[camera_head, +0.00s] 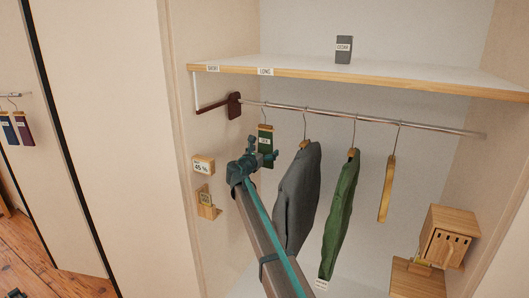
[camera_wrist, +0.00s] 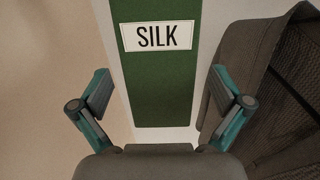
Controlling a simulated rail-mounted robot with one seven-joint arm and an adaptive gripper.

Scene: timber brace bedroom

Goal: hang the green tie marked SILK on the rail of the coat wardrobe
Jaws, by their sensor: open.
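The green tie marked SILK (camera_head: 265,150) hangs by a hook from the metal rail (camera_head: 360,120) of the coat wardrobe, near the rail's left end. In the wrist view the green tie (camera_wrist: 160,75) fills the upper middle, its white SILK label facing me. My gripper (camera_head: 262,153) is at the tie in the head view and hides part of its lower left. In the wrist view my gripper (camera_wrist: 166,95) has its fingers spread wide, one on each side of the tie's lower end, with gaps between. It holds nothing.
A grey coat (camera_head: 300,195), a green garment (camera_head: 342,210) and an empty wooden hanger (camera_head: 387,190) hang to the right. A dark red bracket (camera_head: 233,105) is at the rail's left end. A wooden box (camera_head: 449,236) stands lower right. A shelf (camera_head: 360,77) with a CEDAR block (camera_head: 344,50) is above.

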